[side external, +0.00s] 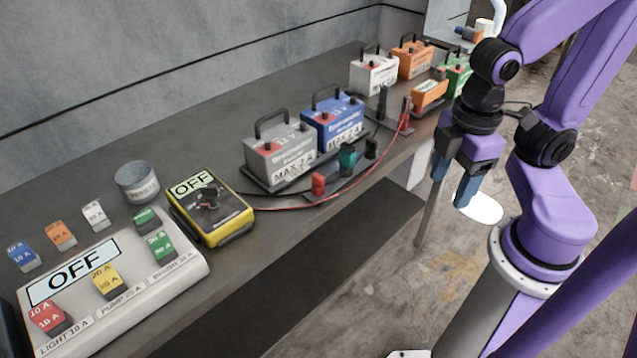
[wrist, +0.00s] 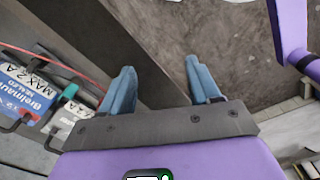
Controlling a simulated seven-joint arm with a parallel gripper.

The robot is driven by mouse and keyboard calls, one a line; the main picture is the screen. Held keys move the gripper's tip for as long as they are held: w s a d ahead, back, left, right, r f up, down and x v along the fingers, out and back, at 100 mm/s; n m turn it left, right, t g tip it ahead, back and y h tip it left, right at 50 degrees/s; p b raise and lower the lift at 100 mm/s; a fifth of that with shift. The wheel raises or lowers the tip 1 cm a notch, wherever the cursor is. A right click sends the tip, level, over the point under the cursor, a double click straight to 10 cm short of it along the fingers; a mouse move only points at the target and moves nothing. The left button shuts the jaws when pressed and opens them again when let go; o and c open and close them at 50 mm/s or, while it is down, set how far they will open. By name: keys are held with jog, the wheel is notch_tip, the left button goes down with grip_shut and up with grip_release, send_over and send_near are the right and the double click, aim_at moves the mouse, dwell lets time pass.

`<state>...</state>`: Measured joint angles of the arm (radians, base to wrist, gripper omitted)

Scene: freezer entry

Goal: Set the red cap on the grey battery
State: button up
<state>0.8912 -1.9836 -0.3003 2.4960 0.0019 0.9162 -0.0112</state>
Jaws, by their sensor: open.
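The grey battery (side external: 280,155) stands upright on the bench with a black handle. A small red piece (side external: 318,184), which looks like the red cap, stands on a dark strip in front of it, apart from the battery. My gripper (side external: 454,184) is open and empty, with blue fingers pointing down. It hangs off the bench's front edge, to the right of the cap and battery. In the wrist view, my gripper (wrist: 160,68) has nothing between its fingers, and I cannot make out the red cap there.
A blue battery (side external: 332,122) stands right of the grey one. A teal cap (side external: 347,158) and black cap (side external: 371,148) share the strip. A yellow meter (side external: 211,209) and fuse panel (side external: 180,275) lie left. More batteries stand at the far end. Cables cross the bench.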

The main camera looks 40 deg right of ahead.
jog(key=w+a+r+n, duration=0.1)
jog(key=w+a+r, duration=0.15)
jog(key=w, duration=0.45)
jog(key=w+a+r+n, duration=0.1)
jog(key=w+a+n, duration=0.15)
jog(key=w, duration=0.45)
jog(key=n, duration=0.2)
send_over(318, 176)
jog(key=f, duration=1.1)
jog(key=shift+w+f, duration=0.15)
jog(key=shift+w, duration=0.05)
jog(key=shift+s+f, duration=0.15)
jog(key=shift+f, duration=2.4)
jog(key=c, duration=1.1)
